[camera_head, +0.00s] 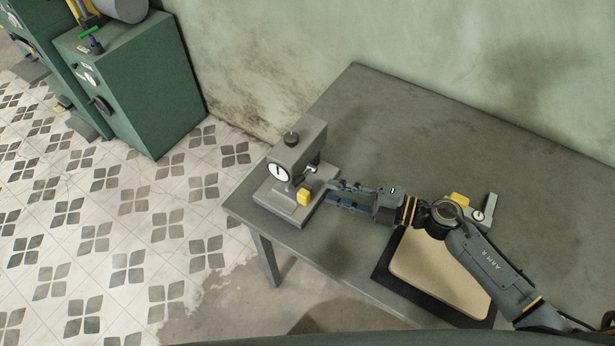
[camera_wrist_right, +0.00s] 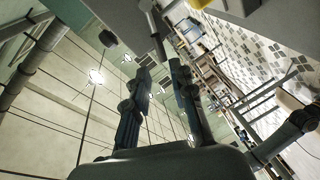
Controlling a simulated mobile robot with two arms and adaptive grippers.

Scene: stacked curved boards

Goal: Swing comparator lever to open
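The grey comparator (camera_head: 300,147), with a round white dial on its front, stands at the table's left corner. A short, light metal lever (camera_head: 311,170) sticks out at its side, below the head. Contact with the lever cannot be told. My left gripper is not in view.
A beige pad on a dark mat (camera_head: 384,272) lies under my right arm. A gauge-like tool (camera_head: 488,210) with a yellow part lies behind that arm. The back of the grey table (camera_head: 430,125) is clear. A green cabinet (camera_head: 135,90) stands at the left.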

